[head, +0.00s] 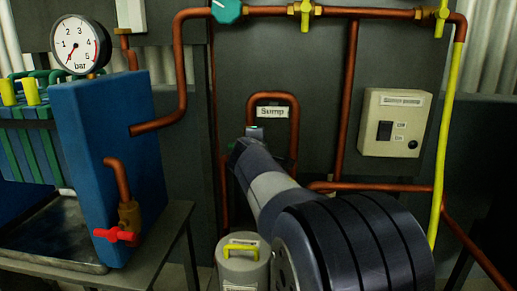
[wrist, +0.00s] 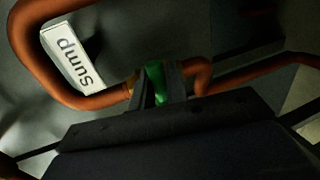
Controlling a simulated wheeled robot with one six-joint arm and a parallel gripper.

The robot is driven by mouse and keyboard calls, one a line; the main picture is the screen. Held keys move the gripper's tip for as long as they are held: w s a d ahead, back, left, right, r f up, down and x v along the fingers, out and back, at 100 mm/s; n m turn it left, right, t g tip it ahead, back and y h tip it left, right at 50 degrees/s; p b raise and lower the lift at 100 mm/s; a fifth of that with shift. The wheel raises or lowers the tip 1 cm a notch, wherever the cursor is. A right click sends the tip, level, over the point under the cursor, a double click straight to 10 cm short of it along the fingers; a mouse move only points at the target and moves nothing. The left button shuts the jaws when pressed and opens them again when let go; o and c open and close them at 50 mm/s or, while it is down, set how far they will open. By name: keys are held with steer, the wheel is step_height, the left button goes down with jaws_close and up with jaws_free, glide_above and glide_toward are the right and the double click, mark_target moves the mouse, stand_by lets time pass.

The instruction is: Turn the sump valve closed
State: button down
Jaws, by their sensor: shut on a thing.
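The sump valve's green handle (wrist: 154,80) shows between the two dark fingers of my gripper (wrist: 158,88) in the wrist view. My gripper is shut on it. The handle sits on a copper pipe, with brass-coloured metal beside it. The valve body is mostly hidden behind the fingers. In the head view my gripper (head: 254,132) is at the copper pipe loop under the white "Sump" label (head: 272,112), and my arm hides most of the valve. The label also shows in the wrist view (wrist: 70,57), tilted, left of the handle.
A blue block (head: 110,150) with a pressure gauge (head: 80,44) and a red valve handle (head: 117,236) stands left. A grey canister with a yellow handle (head: 241,246) is below my arm. A beige switch box (head: 394,122) and copper pipes (head: 347,90) are on the right.

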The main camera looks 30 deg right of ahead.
steer(key=shift+f+m, duration=0.15)
steer(key=shift+m, duration=0.15)
stand_by(0.4)
steer(key=c, duration=1.5)
jaws_free()
steer(key=shift+o, duration=0.2)
steer(key=p+v, duration=0.1)
steer(key=v, duration=0.9)
steer(key=shift+s, duration=0.4)
steer(key=shift+w, duration=0.1)
steer(key=b+x, duration=0.1)
steer(key=x, duration=0.9)
steer(key=shift+w, duration=0.3)
